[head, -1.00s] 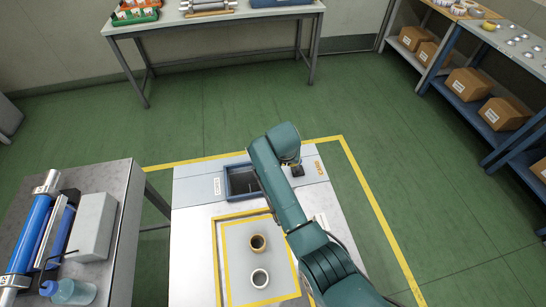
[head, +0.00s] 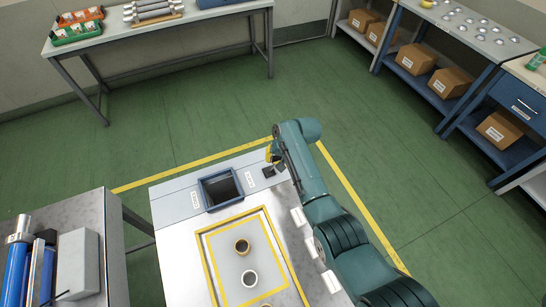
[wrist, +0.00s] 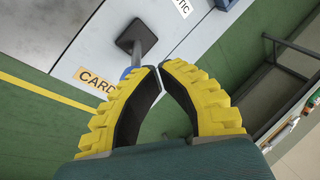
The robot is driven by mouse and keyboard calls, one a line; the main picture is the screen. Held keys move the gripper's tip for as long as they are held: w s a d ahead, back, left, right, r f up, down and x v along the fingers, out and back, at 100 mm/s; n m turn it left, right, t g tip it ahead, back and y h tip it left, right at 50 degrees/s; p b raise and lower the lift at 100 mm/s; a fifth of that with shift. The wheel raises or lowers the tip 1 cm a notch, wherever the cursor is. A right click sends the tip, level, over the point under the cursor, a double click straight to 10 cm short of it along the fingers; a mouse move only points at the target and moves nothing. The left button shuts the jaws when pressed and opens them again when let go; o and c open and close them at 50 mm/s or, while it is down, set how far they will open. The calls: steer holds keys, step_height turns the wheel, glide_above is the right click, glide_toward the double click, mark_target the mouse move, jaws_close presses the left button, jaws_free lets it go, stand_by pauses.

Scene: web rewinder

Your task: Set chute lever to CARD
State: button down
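The chute lever (wrist: 140,46) shows in the wrist view as a grey shaft rising from a black square base. Its blue knob (wrist: 126,72) is partly hidden behind my left finger. The CARD label (wrist: 94,80) lies left of the knob, partly covered by that finger. A label ending in "TIC" (wrist: 182,7) lies on the other side of the base. My gripper (wrist: 159,67) has its yellow fingertips together beside the knob, with nothing seen between them. I cannot tell whether it touches the knob. In the head view my gripper (head: 271,156) is at the lever, beyond the chute opening (head: 221,189).
The blue-rimmed chute opening is left of the lever. A side table (head: 88,225) with blue rollers stands at left. Green floor is free behind the bench.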

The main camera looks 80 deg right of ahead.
stand_by(0.5)
steer(key=w+r+p+v, duration=0.1)
steer(key=p+v, duration=0.3)
steer(key=v, duration=0.7)
steer(key=shift+w+a+r, duration=0.2)
steer(key=shift+w+r, duration=0.25)
steer(key=shift+w, duration=0.2)
